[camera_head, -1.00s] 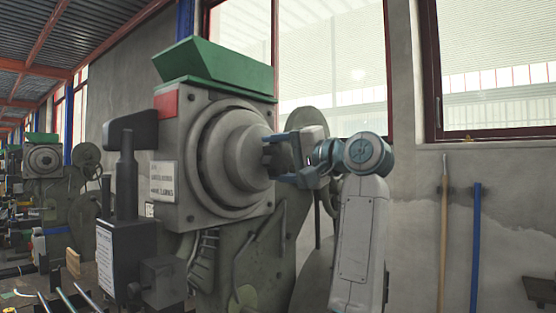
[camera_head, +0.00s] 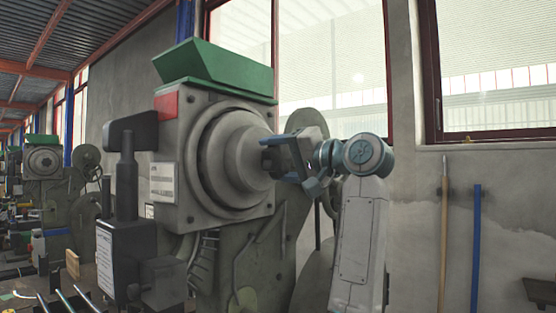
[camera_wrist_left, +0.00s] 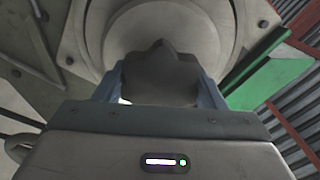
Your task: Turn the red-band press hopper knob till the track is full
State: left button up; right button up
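The press (camera_head: 175,215) with the red band (camera_head: 167,104) fills the middle of the head view. Its round hopper drum (camera_head: 215,165) faces forward and right, under a green hopper top (camera_head: 215,68). The dark knob (camera_wrist_left: 160,72) at the drum's centre shows between the fingers in the left wrist view. My left gripper (camera_head: 275,155) reaches it from the right, with its blue fingers (camera_wrist_left: 212,92) close against both sides of the knob. In the head view the gripper hides most of the knob. I cannot make out how full the track is. My right gripper is out of view.
A dark upright post with a lever head (camera_head: 131,130) stands in front of the press at left. Another press (camera_head: 45,165) stands far left. A wooden pole (camera_head: 444,230) and a blue pole (camera_head: 476,245) lean on the wall at right.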

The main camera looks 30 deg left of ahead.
pick_arm(q)
jog(key=o, duration=0.4)
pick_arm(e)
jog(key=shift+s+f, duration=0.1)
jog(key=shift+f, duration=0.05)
pick_arm(q)
jog(key=shift+d, duration=0.1)
jog(key=shift+d+f, duration=0.1)
jog(key=shift+d, duration=0.25)
jog(key=d+b, duration=0.1)
jog(key=d, duration=0.9)
jog(key=shift+s, duration=0.45)
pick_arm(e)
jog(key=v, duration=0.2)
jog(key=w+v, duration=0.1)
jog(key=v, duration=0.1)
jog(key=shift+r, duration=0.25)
